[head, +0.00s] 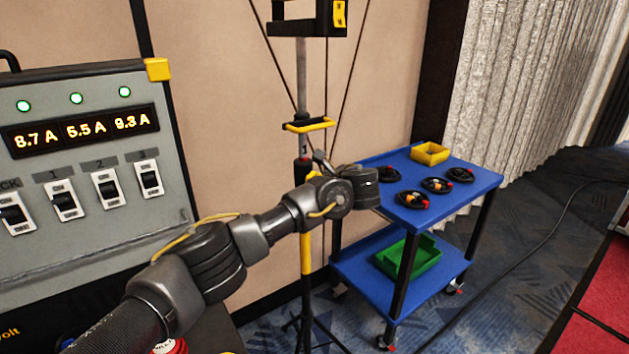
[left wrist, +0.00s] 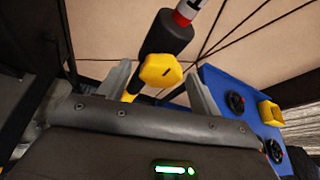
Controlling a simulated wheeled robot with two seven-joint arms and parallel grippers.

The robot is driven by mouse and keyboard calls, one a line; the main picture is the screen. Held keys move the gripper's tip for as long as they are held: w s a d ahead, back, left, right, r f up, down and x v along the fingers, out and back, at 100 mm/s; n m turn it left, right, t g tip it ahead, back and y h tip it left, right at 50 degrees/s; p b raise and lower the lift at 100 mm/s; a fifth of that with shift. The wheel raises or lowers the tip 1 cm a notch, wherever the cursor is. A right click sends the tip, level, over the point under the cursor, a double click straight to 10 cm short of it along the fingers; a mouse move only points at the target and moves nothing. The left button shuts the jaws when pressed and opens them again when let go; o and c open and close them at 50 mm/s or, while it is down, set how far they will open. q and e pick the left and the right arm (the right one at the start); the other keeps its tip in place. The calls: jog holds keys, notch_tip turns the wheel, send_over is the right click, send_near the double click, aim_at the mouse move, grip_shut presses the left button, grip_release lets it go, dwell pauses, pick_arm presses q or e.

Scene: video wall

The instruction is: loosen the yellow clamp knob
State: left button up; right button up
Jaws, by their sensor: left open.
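The yellow clamp knob (left wrist: 160,71) shows in the left wrist view. It sits on a black clamp collar (left wrist: 165,36) around a stand pole. My left gripper (left wrist: 158,84) is open, with one grey finger on each side of the knob in the picture. I see no finger touching the knob, and cannot tell how deep it sits between them. In the head view my left gripper (head: 320,163) is at the stand's black collar (head: 301,170), and my wrist covers part of the stand. The knob is hard to make out there. My right gripper is not in view.
A yellow-and-black handle (head: 310,126) crosses the pole above. A blue cart (head: 480,183) with coiled cables, a yellow bin (head: 430,153) and a green bin (head: 418,262) stands close on the right. A grey switch panel (head: 100,235) is at left.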

pick_arm(q)
jog(key=shift+x, duration=0.9)
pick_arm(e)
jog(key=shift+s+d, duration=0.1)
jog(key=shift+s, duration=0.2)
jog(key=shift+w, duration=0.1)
pick_arm(q)
jog(key=c, duration=1)
jog(key=shift+n+h+b, duration=0.3)
jog(key=shift+n, duration=0.2)
jog(key=o, duration=1)
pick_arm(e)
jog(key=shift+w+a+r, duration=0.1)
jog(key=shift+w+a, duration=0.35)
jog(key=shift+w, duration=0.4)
